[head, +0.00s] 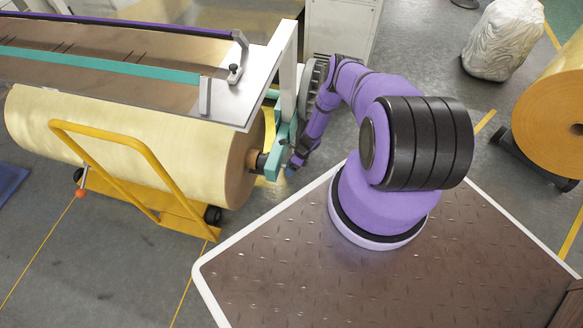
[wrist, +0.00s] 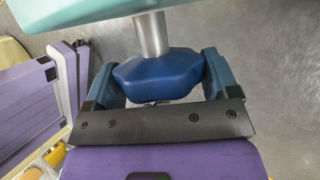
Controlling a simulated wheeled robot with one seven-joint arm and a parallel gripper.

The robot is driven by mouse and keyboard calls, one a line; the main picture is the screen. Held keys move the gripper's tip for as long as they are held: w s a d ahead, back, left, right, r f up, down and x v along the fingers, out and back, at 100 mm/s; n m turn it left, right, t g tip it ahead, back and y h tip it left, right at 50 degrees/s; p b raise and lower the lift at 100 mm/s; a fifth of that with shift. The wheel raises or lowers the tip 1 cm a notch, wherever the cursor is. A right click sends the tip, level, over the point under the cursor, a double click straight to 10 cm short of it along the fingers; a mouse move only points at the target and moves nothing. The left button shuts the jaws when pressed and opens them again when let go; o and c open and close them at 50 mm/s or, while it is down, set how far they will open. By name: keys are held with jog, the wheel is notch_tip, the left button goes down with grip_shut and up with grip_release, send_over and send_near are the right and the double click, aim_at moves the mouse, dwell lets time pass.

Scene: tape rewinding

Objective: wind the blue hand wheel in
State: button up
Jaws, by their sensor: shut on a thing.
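The blue hand wheel (wrist: 158,74) is a lobed knob on a short metal shaft (wrist: 152,34) in the wrist view. The shaft runs up to a pale teal machine part (wrist: 95,10). My gripper (wrist: 158,82) has one dark blue finger on each side of the wheel and is shut on it. In the head view my gripper (head: 292,168) is small, beside the teal bracket (head: 274,158) at the right end of the large pale roll (head: 130,140). There the wheel is mostly hidden by the gripper.
A yellow cart (head: 140,165) stands in front of the pale roll. A machine table (head: 190,95) with a metal end plate lies above it. A wrapped bundle (head: 503,40) and an orange-ended roll (head: 550,110) stand at right. Grey floor (head: 90,265) is open at lower left.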

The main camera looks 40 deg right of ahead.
jog(key=shift+d+g+y, duration=0.1)
jog(key=shift+g+y, duration=0.6)
jog(key=shift+y, duration=0.3)
jog(key=shift+m, duration=0.3)
jog(key=o, duration=0.8)
jog(key=shift+f, duration=0.1)
jog(key=v, duration=1)
jog(key=shift+d+r, duration=0.2)
jog(key=shift+d, duration=0.2)
